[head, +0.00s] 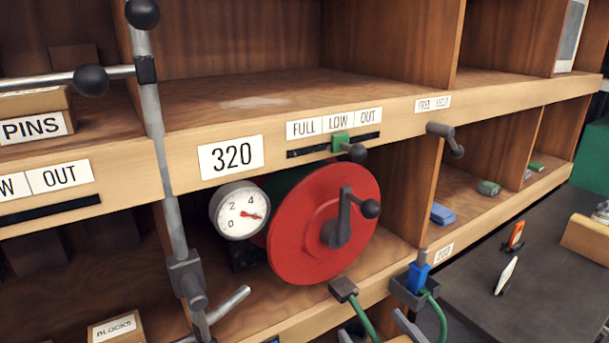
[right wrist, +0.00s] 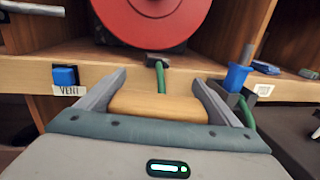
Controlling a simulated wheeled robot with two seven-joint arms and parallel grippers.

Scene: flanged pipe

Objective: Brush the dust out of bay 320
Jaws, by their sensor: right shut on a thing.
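Bay 320 is the open wooden compartment (head: 285,88) above the label 320 (head: 231,157). A pale, dusty-looking smear (head: 252,102) lies on its floor. My right gripper (right wrist: 160,80) is shut on a tan wooden piece (right wrist: 158,107), perhaps a brush handle; no bristles show. In the head view, the right gripper's grey fingers (head: 378,328) show at the bottom edge, below and in front of the lower shelf, well below bay 320. My left gripper is not in view.
A grey pipe (head: 160,130) with black knobs stands before the bay's left side. A red disc (head: 318,225) with a crank and a gauge (head: 241,210) sit below. A green slider (head: 340,142) is on the bay's front edge. The bay's opening is mostly clear.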

